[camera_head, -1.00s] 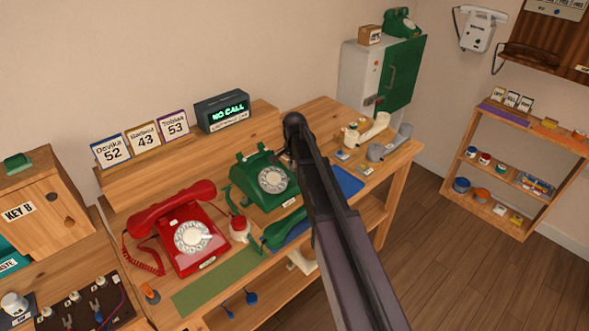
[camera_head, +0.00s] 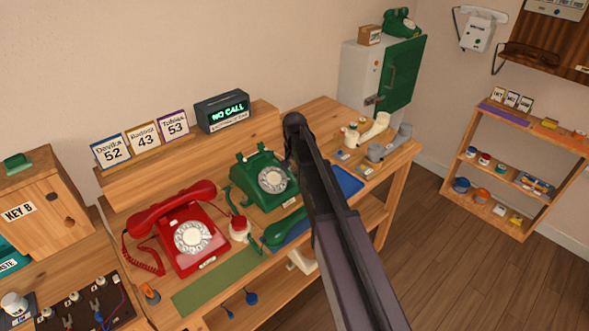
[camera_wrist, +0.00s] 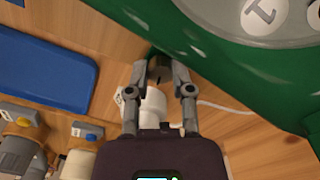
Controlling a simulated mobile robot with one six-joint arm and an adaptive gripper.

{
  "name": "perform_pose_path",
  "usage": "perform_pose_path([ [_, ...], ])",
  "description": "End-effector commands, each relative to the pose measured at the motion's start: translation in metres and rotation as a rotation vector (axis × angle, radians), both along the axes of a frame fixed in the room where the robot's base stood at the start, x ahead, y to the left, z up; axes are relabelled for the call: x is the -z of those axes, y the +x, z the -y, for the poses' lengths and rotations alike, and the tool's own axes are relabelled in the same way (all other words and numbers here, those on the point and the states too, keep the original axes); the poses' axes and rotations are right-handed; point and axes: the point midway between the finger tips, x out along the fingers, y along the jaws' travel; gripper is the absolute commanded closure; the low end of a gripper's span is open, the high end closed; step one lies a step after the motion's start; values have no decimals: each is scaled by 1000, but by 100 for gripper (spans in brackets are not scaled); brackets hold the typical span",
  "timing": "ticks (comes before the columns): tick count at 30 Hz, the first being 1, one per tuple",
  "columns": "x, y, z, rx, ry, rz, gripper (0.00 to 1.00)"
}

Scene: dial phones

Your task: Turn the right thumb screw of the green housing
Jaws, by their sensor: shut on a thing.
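The green housing is the body of the green dial phone (camera_head: 258,181) on the bench, right of the red phone. In the wrist view its green side (camera_wrist: 215,70) fills the upper right, with part of the dial above. My gripper (camera_wrist: 160,70) is at the housing's side, its two fingers closed around a small dark grey thumb screw (camera_wrist: 160,68). The screw's far end meets the green side in shadow.
The green handset (camera_head: 284,228) lies in front of the phone. A blue tray (camera_wrist: 40,72) is left of my gripper in the wrist view. A white cylindrical part (camera_wrist: 153,106) is below the fingers, and a thin white cord (camera_wrist: 222,107) runs nearby. The red phone (camera_head: 184,236) stands to the left.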

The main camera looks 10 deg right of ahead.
Motion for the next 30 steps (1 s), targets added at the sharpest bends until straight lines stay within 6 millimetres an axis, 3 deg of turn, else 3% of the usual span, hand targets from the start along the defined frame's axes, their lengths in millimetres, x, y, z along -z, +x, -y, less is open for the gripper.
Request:
perform_pose_path([
  [30,0,0,-1,-947,-1,-1,100],
])
